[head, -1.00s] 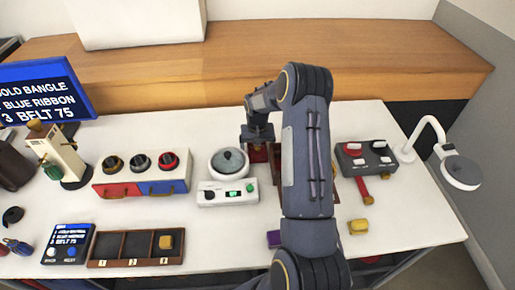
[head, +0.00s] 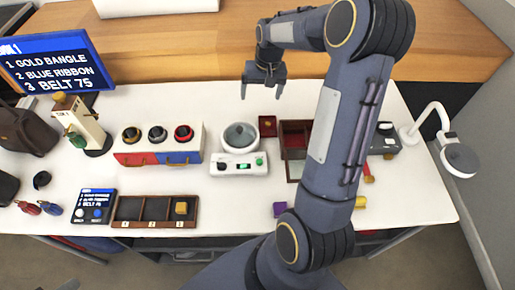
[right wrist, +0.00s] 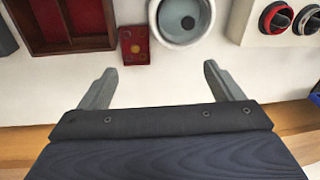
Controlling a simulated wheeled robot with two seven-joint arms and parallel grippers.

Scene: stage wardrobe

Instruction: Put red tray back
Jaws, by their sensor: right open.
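The small red tray (head: 267,126) lies on the white table, just left of the red-lined wooden box (head: 292,124) and behind and right of the white scale (head: 238,165). In the right wrist view the red tray (right wrist: 135,45) shows a small gold spot and lies beside the box (right wrist: 65,48), outside its compartments. My right gripper (head: 262,95) is open and empty, above the table's back edge and behind the tray. Its spread fingers (right wrist: 158,75) are apart from the tray. My right arm hides part of the box in the head view. My left gripper is not in view.
A round pan sits on the scale. A red and blue drawer unit (head: 158,157) stands to the left, a three-slot wooden tray (head: 128,209) in front. A white lamp (head: 459,157) stands at the right.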

